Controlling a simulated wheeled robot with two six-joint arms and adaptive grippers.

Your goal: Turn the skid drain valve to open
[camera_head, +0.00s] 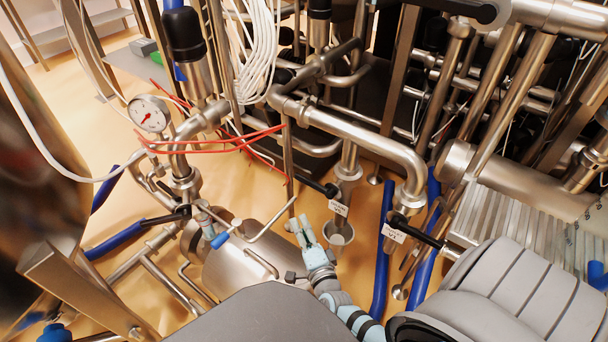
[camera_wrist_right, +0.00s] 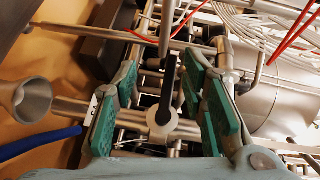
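A tagged valve with a black lever (camera_head: 318,185) sits on a steel pipe near the middle of the head view. A second tagged valve with a black lever (camera_head: 420,236) is lower right. The tag lettering is too small to read, so I cannot tell which is the skid drain valve. My right gripper (camera_head: 303,228) is open, just below and left of the first lever. In the right wrist view, its green finger pads stand apart around a black rod with a pale round end (camera_wrist_right: 163,122). I cannot tell if either pad touches it. My left gripper is not in view.
A steel funnel (camera_head: 340,235) stands just right of the gripper. A steel cylinder (camera_head: 245,265) lies to its left, with a pressure gauge (camera_head: 149,114) above. Blue hoses (camera_head: 382,250) run down at right. Pipes and red cables crowd the space.

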